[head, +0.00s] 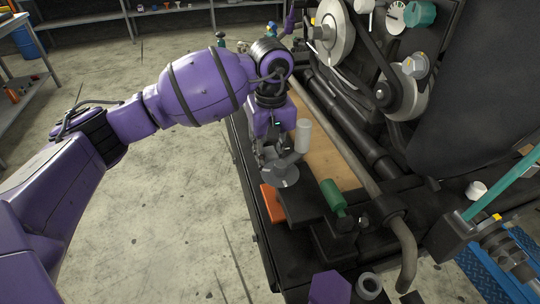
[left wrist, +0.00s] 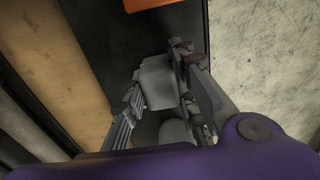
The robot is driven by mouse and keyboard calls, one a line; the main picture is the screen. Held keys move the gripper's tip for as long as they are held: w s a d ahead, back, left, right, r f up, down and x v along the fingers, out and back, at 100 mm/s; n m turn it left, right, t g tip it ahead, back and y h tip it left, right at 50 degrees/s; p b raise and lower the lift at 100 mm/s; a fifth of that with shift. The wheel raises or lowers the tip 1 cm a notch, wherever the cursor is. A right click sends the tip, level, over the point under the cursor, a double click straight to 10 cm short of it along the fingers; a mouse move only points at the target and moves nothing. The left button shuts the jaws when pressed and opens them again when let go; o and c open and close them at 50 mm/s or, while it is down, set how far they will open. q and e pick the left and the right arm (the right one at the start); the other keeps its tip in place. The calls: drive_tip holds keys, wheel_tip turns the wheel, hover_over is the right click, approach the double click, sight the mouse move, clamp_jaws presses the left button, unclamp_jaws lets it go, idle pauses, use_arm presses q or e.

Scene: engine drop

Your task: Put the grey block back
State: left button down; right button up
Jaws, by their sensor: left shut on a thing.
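The grey block (left wrist: 157,82) sits between the fingers of my left gripper (left wrist: 158,92) in the left wrist view. In the head view, my left gripper (head: 273,153) points down over the dark bench and is shut on this grey part.
An orange piece (head: 273,204) lies close in front of the gripper. A green cylinder (head: 333,194) is to its right. A wooden board (head: 330,157) lies behind, beside a long pipe (head: 345,148) and engine pulleys (head: 336,32). The concrete floor to the left is clear.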

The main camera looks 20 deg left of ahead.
sight(270, 152)
use_arm(q)
drive_tip(key=c, duration=1.4)
unclamp_jaws()
drive_tip(key=shift+f, duration=0.1)
wheel_tip(270, 152, up, 12)
drive_tip(key=shift+b, duration=0.3)
